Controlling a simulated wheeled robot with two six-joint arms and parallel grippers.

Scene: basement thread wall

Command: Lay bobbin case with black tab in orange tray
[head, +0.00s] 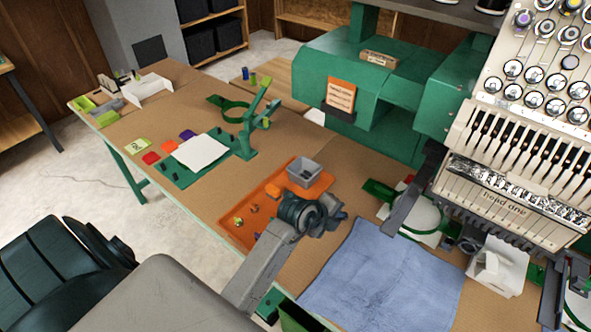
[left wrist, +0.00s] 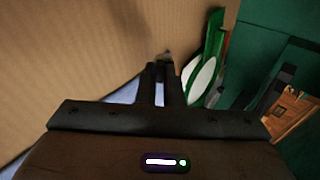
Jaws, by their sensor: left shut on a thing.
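The orange tray (head: 233,232) lies on the brown table, near the middle of the head view. It holds a few small pieces, including a yellowish one (head: 238,221), too small to identify. My left gripper (head: 338,214) is just right of the tray, near the blue cloth; my wrist covers part of the tray. In the left wrist view the fingers (left wrist: 163,82) are close together, shut on a small dark thing (left wrist: 166,57). It is mostly hidden; I cannot make out a black tab. My right gripper is not in view.
A grey bin (head: 304,172) stands at the tray's far end. A blue cloth (head: 385,275) lies at the right front. The embroidery machine (head: 510,200) rises at right, with a green hoop (head: 425,218) below. A green board with white fabric (head: 200,152) lies left; bare table separates it from the tray.

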